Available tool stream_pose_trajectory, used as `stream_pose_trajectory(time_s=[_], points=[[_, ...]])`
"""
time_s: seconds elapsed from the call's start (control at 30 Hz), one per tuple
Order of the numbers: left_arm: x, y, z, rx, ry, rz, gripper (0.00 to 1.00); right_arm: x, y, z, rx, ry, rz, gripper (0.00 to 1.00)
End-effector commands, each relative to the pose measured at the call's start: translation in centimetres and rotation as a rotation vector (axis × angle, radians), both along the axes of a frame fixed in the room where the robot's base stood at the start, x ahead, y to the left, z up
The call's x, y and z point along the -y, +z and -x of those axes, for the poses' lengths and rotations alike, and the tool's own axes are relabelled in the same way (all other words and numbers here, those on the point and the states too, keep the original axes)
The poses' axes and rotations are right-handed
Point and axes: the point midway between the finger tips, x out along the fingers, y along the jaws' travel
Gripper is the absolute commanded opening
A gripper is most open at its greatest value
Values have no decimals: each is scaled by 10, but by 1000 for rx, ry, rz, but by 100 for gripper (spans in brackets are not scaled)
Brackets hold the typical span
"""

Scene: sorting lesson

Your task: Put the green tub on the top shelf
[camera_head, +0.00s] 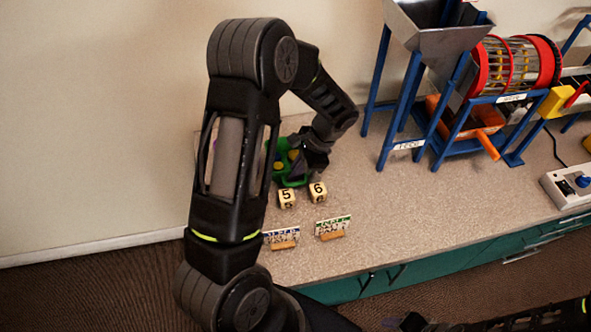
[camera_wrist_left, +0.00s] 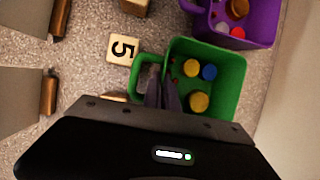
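The green tub (camera_head: 284,181) stands on the speckled counter, partly hidden behind my left arm and gripper in the head view. In the left wrist view the green tub (camera_wrist_left: 233,73) is open at the top, with yellow, blue and red round pieces inside and a loop handle on its left. My left gripper (camera_wrist_left: 162,82) is down at the tub's handle-side wall, its two fingers close together. Whether they press on the wall is not clear. Part of my right arm shows at the lower right of the head view; its fingers cannot be made out. I see no top shelf.
A purple tub (camera_wrist_left: 262,32) with pieces stands close beside the green one. Number blocks 5 (camera_head: 287,198) and 6 (camera_head: 318,192) and two small signs (camera_head: 333,227) stand nearer the counter's front edge. A blue-framed machine (camera_head: 400,110) stands to the right.

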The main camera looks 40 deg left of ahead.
Motion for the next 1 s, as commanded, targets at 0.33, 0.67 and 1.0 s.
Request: stream_pose_trajectory(time_s=[0.33,0.67,1.0], points=[[0,-2,0,1,0,-1,5,0,-2,0,0,0,0,46],[0,-2,0,0,0,0,24,0,-2,0,0,0,0,46],[2,8,-3,3,-1,-1,24,0,-1,0,0,0,0,46]])
